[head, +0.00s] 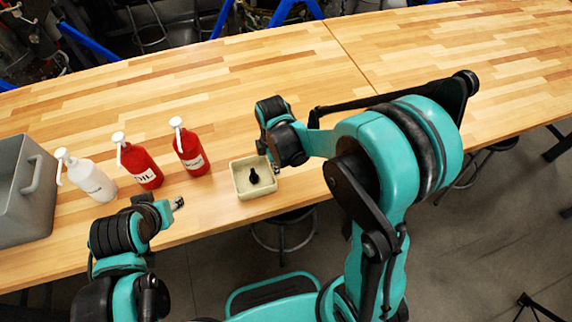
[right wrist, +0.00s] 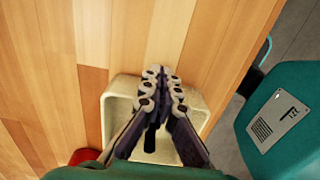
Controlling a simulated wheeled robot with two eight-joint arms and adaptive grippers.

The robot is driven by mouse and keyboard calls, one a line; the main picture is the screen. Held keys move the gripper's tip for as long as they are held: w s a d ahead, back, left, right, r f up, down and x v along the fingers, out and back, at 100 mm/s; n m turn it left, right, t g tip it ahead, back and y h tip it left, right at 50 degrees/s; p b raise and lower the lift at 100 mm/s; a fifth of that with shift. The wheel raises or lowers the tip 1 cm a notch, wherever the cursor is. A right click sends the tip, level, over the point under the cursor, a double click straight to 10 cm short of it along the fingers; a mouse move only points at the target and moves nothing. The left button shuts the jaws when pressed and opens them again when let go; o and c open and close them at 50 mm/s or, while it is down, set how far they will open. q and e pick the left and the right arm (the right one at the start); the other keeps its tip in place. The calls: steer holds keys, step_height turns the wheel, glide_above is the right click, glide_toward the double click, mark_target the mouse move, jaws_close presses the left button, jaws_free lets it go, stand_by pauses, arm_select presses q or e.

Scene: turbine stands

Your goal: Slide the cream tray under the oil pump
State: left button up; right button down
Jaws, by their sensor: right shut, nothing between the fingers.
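The cream tray (head: 257,193) sits at the table's front edge, right of the bottles, with a small black object (head: 254,176) in it. The oil pump is a red bottle (head: 142,166) with a white pump head and an OIL label, standing left of the tray. My right gripper (head: 275,167) is at the tray's right side in the head view. In the right wrist view its fingers (right wrist: 162,76) are shut and empty, seen against the cream tray (right wrist: 122,90); I cannot tell if they touch it. My left gripper (head: 178,203) is low and left of the tray, its jaws unclear.
Another red pump bottle (head: 190,153) stands between the oil pump and the tray. A white pump bottle (head: 91,180) and a grey bin (head: 27,195) stand farther left. The wooden table (head: 215,85) is clear behind the bottles. A stool (head: 283,233) is below the front edge.

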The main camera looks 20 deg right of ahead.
steer(key=a, duration=2)
steer(key=s+a+b, duration=0.1)
steer(key=a, duration=1)
steer(key=shift+d, duration=0.1)
